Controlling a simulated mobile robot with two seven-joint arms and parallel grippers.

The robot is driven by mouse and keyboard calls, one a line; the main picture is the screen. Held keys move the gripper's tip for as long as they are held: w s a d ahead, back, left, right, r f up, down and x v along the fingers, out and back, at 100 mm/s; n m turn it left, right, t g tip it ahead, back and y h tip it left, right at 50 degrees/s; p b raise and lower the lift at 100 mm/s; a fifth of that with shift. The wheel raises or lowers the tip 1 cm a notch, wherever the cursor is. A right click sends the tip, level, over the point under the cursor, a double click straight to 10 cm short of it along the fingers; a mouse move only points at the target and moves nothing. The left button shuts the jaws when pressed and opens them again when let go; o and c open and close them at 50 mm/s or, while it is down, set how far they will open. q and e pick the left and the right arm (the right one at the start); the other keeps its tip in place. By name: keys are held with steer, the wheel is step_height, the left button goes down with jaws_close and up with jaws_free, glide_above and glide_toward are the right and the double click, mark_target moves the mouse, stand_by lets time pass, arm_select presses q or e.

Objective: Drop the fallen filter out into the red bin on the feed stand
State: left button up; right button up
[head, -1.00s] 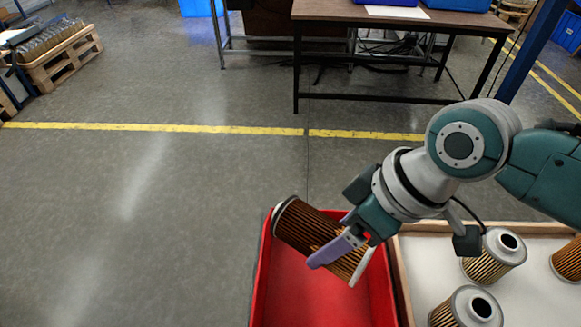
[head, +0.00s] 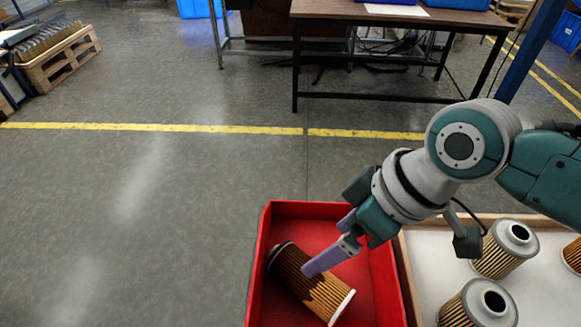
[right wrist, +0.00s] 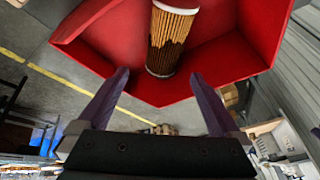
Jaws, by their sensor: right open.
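The filter (head: 312,285) has brown pleats with a dark patch and a pale end ring. It lies on its side inside the red bin (head: 382,285). My right gripper (head: 328,245) is open and empty above the filter, over the bin. In the right wrist view the filter (right wrist: 172,38) shows beyond the two spread purple fingers (right wrist: 160,82), apart from them, with the red bin (right wrist: 110,38) around it. My left gripper is not in view.
A white-floored tray with a wooden rim (head: 404,270) stands right of the bin and holds several upright filters, such as one (head: 505,248) near the rim. A dark table (head: 400,22) stands at the back.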

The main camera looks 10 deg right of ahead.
steer(key=p+v, duration=0.1)
steer(key=v, duration=0.9)
steer(key=s+a+m, duration=0.2)
steer(key=s+a, duration=0.1)
steer(key=s, duration=0.4)
steer(key=s+d+m+t+h, duration=0.1)
steer(key=s+d+m+h, duration=0.3)
steer(key=s+d, duration=0.2)
step_height(320, 180, up, 32)
steer(key=p, duration=3.2)
steer(key=shift+r, duration=0.25)
